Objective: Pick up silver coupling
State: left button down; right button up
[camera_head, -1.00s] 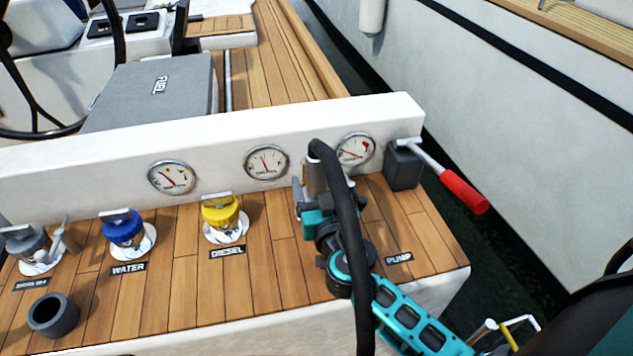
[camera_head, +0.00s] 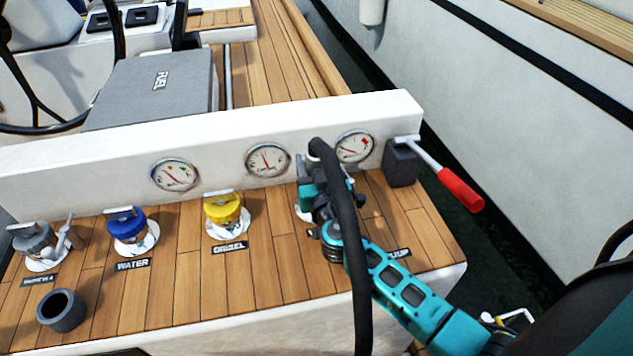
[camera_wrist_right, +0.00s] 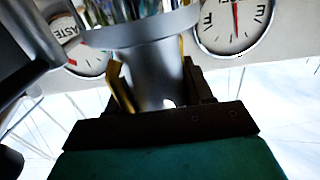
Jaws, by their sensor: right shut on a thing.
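The silver coupling (camera_wrist_right: 150,75) fills the upper middle of the right wrist view as a bright metal cylinder with a wider rim. My right gripper (camera_wrist_right: 158,92) is shut on it, with a finger on either side. In the head view my right gripper (camera_head: 314,188) is at the deck fitting in front of the right gauge. There the gripper and the black hose (camera_head: 350,220) hide most of the coupling. The hose's upper end is at the coupling. I cannot tell whether the coupling is clear of the deck. My left gripper is not in view.
Yellow (camera_head: 222,208), blue (camera_head: 126,226) and grey (camera_head: 28,240) caps stand on the teak deck to the left. A grey cup (camera_head: 61,311) is at the front left. A pump lever with a red grip (camera_head: 461,190) juts out right. Gauges line the white wall (camera_head: 100,155) behind.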

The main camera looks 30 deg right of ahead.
jog(key=c, duration=0.7)
jog(key=shift+r, duration=0.1)
grip_shut()
jog(key=shift+r, duration=0.1)
jog(key=shift+r+p, duration=0.35)
jog(key=shift+r, duration=0.25)
notch_tip(320, 180, up, 12)
jog(key=p, duration=0.4)
jog(key=shift+f+p, duration=0.15)
jog(key=shift+p, duration=0.15)
notch_tip(320, 180, up, 10)
